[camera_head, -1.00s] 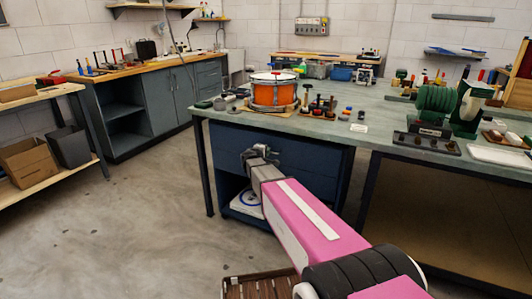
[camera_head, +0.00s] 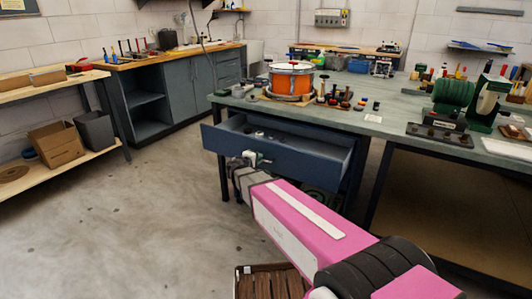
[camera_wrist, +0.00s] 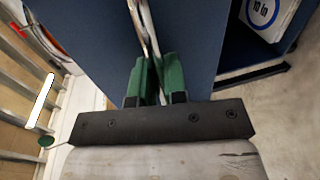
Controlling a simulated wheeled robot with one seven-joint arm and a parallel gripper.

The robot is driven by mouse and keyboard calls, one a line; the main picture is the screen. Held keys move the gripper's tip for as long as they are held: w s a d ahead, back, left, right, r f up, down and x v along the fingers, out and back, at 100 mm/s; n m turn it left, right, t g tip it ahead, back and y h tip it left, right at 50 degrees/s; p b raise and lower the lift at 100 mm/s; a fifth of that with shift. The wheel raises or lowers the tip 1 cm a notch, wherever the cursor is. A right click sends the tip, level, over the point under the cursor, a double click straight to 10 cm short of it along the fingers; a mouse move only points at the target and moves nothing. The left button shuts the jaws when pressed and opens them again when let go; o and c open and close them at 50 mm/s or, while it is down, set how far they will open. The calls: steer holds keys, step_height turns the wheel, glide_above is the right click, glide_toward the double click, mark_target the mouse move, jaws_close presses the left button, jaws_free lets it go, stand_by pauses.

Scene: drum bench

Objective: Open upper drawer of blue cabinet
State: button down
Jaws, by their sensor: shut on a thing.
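The blue cabinet under the green-topped bench has its upper drawer (camera_head: 290,158) pulled well out, with a few small items visible inside. In the wrist view, my gripper's green fingers (camera_wrist: 150,80) are closed on the metal drawer handle (camera_wrist: 146,30), against the blue drawer front (camera_wrist: 90,40). The lower part of the cabinet is mostly hidden behind my arm; a white box with a blue ring (camera_wrist: 265,12) shows there in the wrist view.
An orange drum (camera_head: 290,82) and several tools stand on the bench top (camera_head: 390,125) above the drawer. A wooden slatted crate (camera_head: 270,283) is on the floor near my arm. The floor (camera_head: 120,220) to the left of the drawer is clear.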

steer(key=f+v, duration=0.1)
steer(key=v, duration=0.7)
steer(key=shift+f, duration=0.4)
steer(key=shift+s+a, duration=0.1)
steer(key=c, duration=1.2)
jaws_free()
steer(key=v, duration=1)
steer(key=shift+s+a, duration=0.2)
steer(key=shift+s, duration=0.15)
steer(key=shift+r, duration=0.1)
